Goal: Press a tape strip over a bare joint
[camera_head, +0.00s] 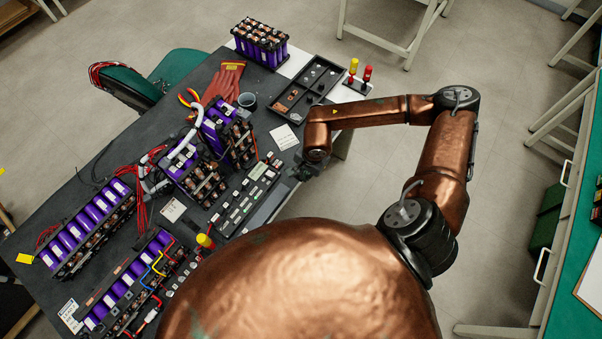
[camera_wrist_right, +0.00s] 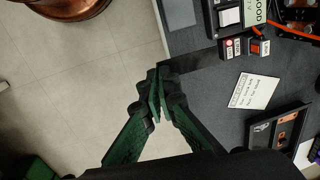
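My right gripper (camera_head: 303,170) is at the table's right edge, beside the grey tester panel, in the head view. In the right wrist view its two green-and-black fingers (camera_wrist_right: 157,97) meet at the tips, over the table edge and floor. A dark band (camera_wrist_right: 195,60) runs right from the fingertips; I cannot tell whether it is a tape strip or a shadow. Battery modules with purple cells and copper parts stand on the table: a middle one (camera_head: 190,172), one behind it (camera_head: 228,133), and two at lower left. I cannot pick out the bare joint. My left gripper is not in view.
A black parts tray (camera_head: 307,88) and a white card (camera_head: 284,137) lie on the dark table (camera_head: 120,160). Red gloves (camera_head: 222,82), a dark cup (camera_head: 247,100) and a purple battery pack (camera_head: 260,43) are at the back. Loose red wires lie at left.

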